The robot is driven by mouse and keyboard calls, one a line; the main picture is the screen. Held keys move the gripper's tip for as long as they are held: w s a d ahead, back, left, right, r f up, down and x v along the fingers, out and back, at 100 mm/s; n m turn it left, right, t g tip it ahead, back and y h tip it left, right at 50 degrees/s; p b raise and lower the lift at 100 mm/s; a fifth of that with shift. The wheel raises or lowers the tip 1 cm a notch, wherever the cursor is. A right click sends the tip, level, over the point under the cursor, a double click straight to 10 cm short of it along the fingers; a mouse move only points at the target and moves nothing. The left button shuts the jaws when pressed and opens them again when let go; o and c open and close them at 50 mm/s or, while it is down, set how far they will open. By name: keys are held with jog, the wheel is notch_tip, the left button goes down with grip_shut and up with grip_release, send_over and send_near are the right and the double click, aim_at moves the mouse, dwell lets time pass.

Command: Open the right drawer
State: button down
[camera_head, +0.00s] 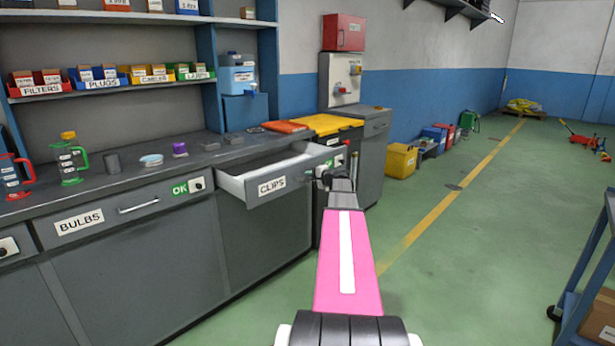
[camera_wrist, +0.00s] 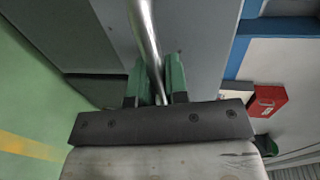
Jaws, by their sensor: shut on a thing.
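The right drawer (camera_head: 298,178), labelled CLIPS, is pulled well out of the grey workbench, and its pale interior shows. My gripper (camera_head: 325,176) is at the right part of its front, where the handle is mostly hidden in the head view. In the wrist view, the green fingers of my gripper (camera_wrist: 157,84) are shut on the metal bar handle (camera_wrist: 147,35), one on each side. The grey drawer front (camera_wrist: 200,35) lies behind the bar.
The shut BULBS drawer (camera_head: 125,207) is to the left. A yellow-topped cabinet (camera_head: 327,124) stands beside the open drawer. A yellow bin (camera_head: 401,160) is by the wall, a blue cart (camera_head: 585,275) at right. The green floor between is clear.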

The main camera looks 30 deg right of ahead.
jog(key=c, duration=1.1)
grip_release()
jog(key=shift+c, duration=0.2)
jog(key=v, duration=1)
jog(key=shift+s, duration=0.35)
jog(key=shift+d, duration=0.1)
